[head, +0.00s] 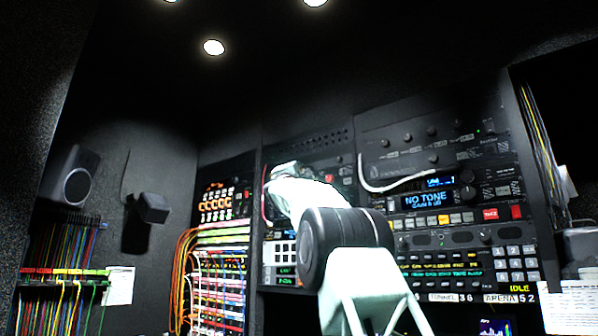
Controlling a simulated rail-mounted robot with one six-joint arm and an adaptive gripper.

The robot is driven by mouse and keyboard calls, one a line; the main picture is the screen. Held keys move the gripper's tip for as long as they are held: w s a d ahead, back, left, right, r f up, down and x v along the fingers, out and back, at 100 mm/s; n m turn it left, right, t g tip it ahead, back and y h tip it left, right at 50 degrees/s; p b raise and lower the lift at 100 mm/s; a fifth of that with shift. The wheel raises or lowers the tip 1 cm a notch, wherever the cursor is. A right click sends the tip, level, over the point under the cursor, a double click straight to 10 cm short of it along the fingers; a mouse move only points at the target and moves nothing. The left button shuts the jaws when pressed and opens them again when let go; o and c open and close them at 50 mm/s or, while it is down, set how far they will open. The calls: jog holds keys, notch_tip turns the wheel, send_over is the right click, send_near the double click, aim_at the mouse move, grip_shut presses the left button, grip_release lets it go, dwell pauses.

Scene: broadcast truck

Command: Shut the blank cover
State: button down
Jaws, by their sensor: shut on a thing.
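My white arm reaches up and left from the lower right of the head view to the middle rack. My gripper (285,170) is at its far end, close to the rack front, small and mostly hidden by my own wrist. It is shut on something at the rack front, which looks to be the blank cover. The cover itself is dark against dark panels and largely hidden behind my arm. I cannot tell its outline or how far open it stands.
A vented dark panel (325,141) is above my gripper. A white cable (397,183) loops across the right rack (440,150). A patch bay with orange and coloured cables (215,265) hangs at left. A speaker (72,178) is on the left wall.

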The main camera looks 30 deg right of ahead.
jog(key=c, duration=2.9)
grip_release()
jog(key=shift+d, duration=0.1)
jog(key=shift+o, duration=0.2)
jog(key=shift+s+f, duration=0.1)
jog(key=shift+s, duration=0.05)
jog(key=v, duration=1.1)
jog(key=shift+s+a, duration=0.2)
jog(key=shift+a, duration=0.1)
jog(key=shift+f, duration=0.15)
